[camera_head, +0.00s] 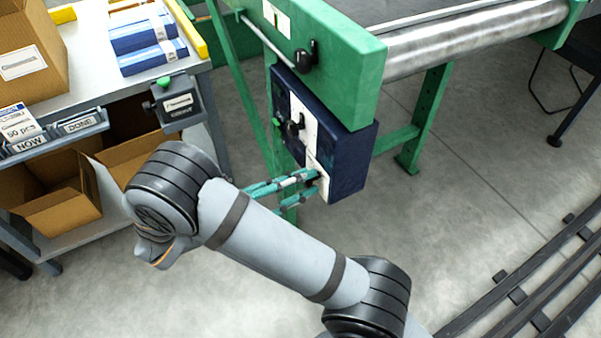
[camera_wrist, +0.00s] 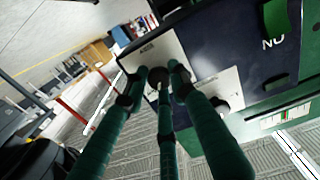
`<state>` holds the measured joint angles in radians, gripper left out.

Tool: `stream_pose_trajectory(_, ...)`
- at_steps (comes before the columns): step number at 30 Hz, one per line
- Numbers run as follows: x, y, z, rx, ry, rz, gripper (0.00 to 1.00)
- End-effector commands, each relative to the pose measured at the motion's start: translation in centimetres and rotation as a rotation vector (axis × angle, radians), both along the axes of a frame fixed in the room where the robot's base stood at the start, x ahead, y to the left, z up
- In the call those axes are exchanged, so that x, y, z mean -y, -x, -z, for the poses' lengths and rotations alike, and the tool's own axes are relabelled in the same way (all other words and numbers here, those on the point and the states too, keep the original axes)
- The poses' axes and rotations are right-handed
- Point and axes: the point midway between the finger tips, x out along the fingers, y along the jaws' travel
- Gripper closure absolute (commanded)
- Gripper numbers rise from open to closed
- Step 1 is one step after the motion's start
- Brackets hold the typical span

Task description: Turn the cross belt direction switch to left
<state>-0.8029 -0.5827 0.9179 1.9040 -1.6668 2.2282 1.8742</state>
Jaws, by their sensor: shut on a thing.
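A dark blue control box (camera_head: 350,158) hangs under the green conveyor frame, with white label plates on its face. An upper black knob (camera_head: 294,126) sits on one plate; in the wrist view a black knob (camera_wrist: 219,104) also shows on a white plate, clear of the fingers. My gripper (camera_head: 316,179) has teal fingers and reaches the lower plate of the box. In the wrist view my gripper (camera_wrist: 160,76) is closed around a small dark knob (camera_wrist: 158,74) on the other plate. The fingertips largely hide that knob, so its pointing direction cannot be told.
Another black knob (camera_head: 307,56) sits on the green frame (camera_head: 345,70) above the box. A metal roller (camera_head: 460,40) runs to the right. A workbench (camera_head: 90,85) with cartons stands at the left. Dark floor rails (camera_head: 530,300) lie at lower right.

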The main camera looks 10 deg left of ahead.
Motion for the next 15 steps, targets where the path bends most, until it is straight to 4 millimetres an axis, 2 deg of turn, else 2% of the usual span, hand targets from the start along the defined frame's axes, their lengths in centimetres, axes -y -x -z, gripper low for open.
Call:
stream_pose_trajectory(1,-0.3,-0.27,-0.88,-0.031,0.026,-0.015,1.0)
stream_pose_trajectory(15,-0.37,-0.34,-0.72,-0.381,0.302,-0.013,1.0)
